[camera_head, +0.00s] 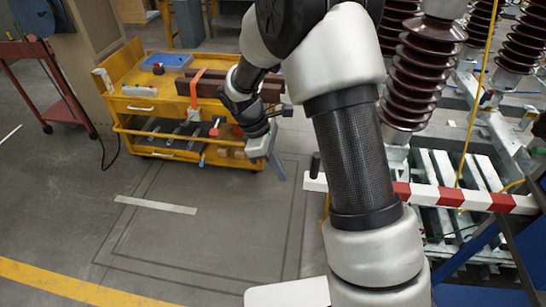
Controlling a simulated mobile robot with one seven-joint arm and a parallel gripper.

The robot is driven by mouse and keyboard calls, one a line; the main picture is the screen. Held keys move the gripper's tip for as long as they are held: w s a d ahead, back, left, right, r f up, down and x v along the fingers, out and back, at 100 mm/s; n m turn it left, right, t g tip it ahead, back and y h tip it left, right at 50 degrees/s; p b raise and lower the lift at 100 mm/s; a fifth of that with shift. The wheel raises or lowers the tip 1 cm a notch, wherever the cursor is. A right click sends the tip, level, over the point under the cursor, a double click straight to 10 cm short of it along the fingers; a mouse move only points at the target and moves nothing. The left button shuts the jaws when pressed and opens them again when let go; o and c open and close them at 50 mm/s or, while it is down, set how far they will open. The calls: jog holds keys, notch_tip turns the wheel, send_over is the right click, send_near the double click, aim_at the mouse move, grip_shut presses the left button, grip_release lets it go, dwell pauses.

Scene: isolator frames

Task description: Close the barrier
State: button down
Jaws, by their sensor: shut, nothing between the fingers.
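The barrier (425,195) is a red and white striped bar at the right. It lies nearly level across the front of the insulators, and its free white end points left. A dark upright handle (316,164) stands at that end. My gripper (279,174) hangs just left of the barrier's free end, with a visible gap to the handle. Its fingers are shut and hold nothing. My arm covers part of the bar near its left end. The far right end of the bar passes near a dark blue frame.
A yellow tool cart (150,105) with a blue bin stands behind at the left. Brown ribbed insulators (415,75) stand behind the barrier. A red trolley (75,90) is at far left. The grey floor (190,240) in the middle is clear.

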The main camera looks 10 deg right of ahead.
jog(key=shift+s+d+f, duration=0.1)
jog(key=shift+s+d, duration=0.1)
jog(key=shift+d, duration=0.5)
jog(key=shift+s+d+f, duration=0.1)
jog(key=shift+s+d, duration=0.1)
jog(key=shift+d, duration=0.45)
jog(key=shift+s+d+f, duration=0.1)
jog(key=shift+s+d, duration=0.1)
jog(key=shift+d, duration=0.5)
jog(key=shift+d, duration=0.1)
